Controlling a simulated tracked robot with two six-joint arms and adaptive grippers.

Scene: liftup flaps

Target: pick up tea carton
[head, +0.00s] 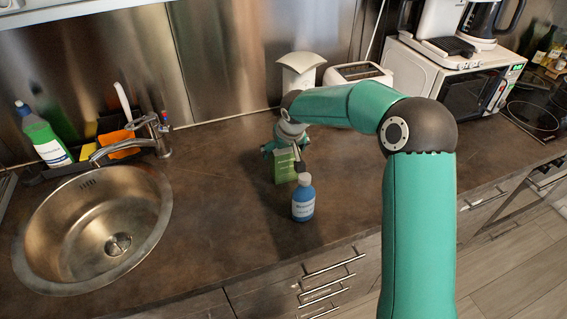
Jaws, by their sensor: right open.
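A small green carton (284,168), which looks like the tea carton, stands upright on the brown counter. My right gripper (286,150) is at the carton's top and back, with its fingers spread and partly hidden by the carton. A dark fingertip shows at the carton's right side. I cannot tell whether the fingers touch it. A blue bottle with a white label (303,203) stands just in front of the carton, to its right. My left gripper is not in view.
A round steel sink (60,215) with a faucet (150,130) is at the left. A green detergent bottle (42,135) stands behind it. A white toaster (358,73) and microwave (470,90) are at the back right. Counter between sink and carton is clear.

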